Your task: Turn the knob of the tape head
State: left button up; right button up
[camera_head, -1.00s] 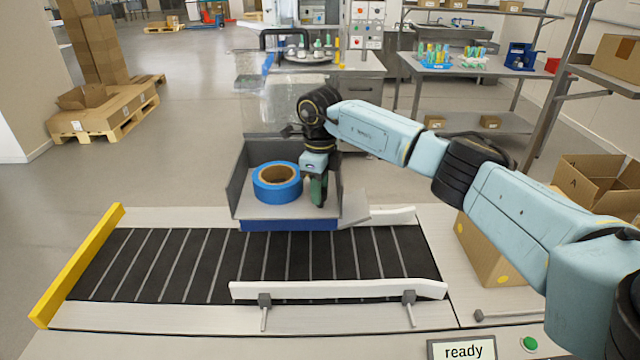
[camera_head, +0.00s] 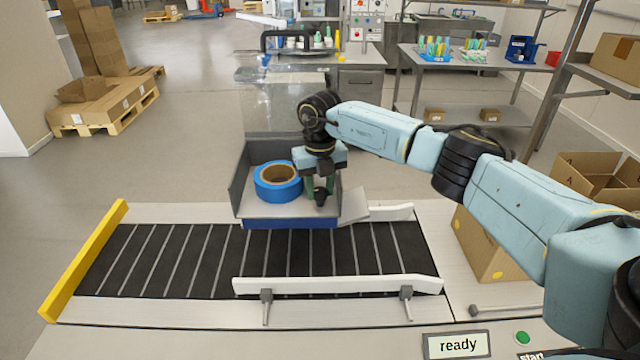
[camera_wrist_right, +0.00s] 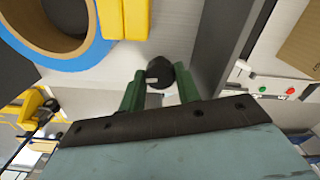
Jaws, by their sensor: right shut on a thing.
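The tape head is a grey open-topped housing (camera_head: 239,190) with a blue front edge, at the back of the conveyor. A blue tape roll (camera_head: 277,183) with a brown core lies in its left part. The small black knob (camera_head: 320,197) is at the right part of the housing. My right gripper (camera_head: 319,188) points down over it, its green fingers on either side of the knob. In the right wrist view the knob (camera_wrist_right: 159,73) sits between the two fingertips (camera_wrist_right: 158,84), with a pale mark on its face. My left gripper is not in view.
A black conveyor (camera_head: 240,262) runs in front, with a white guide rail (camera_head: 335,285) and a yellow end bar (camera_head: 85,260). A clear panel (camera_head: 285,105) stands behind the housing. A cardboard box (camera_head: 485,245) is at the right, near a "ready" display (camera_head: 457,345).

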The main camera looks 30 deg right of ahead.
aim_at(320, 190)
jog(key=shift+m, duration=0.8)
jog(key=o, duration=0.7)
notch_tip(320, 190, up, 14)
jog(key=shift+f+b, duration=0.25)
jog(key=shift+b, duration=0.4)
